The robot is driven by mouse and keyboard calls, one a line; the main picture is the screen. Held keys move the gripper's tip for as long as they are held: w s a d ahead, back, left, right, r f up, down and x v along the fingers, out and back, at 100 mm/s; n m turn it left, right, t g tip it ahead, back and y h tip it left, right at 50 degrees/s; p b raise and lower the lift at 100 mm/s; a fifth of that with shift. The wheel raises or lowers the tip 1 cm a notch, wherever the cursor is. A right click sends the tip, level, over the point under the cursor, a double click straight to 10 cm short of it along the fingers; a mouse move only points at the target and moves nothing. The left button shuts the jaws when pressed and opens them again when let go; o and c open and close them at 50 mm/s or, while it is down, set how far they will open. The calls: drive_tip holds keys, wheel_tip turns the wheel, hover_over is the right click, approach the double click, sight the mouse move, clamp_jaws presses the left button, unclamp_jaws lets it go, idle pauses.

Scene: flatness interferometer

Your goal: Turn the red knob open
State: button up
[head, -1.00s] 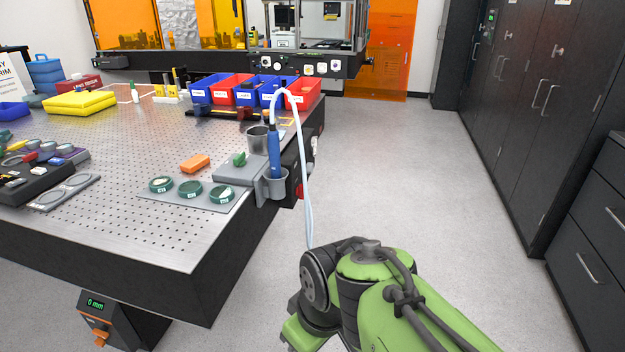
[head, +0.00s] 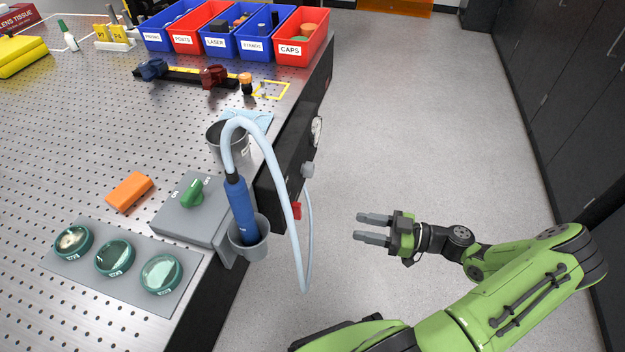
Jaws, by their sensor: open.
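The fingers point left, toward the table side, and touch nothing.
A pale hose (head: 297,250) loops from the blue handpiece (head: 240,208) in a grey cup holder (head: 263,249) on the table edge, hanging between my gripper and the table. A grey box (head: 170,212) with a green knob (head: 192,193) sits nearby. The floor (head: 420,120) is clear.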

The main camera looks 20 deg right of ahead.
sight(301, 210)
drive_tip(key=shift+t, duration=0.3)
drive_tip(key=b+x, duration=0.2)
drive_tip(key=x, duration=1.3)
drive_tip(key=shift+w+a+r, duration=0.1)
drive_tip(key=shift+w+r, duration=0.1)
drive_tip(key=shift+w, duration=0.1)
drive_tip(key=c, duration=0.7)
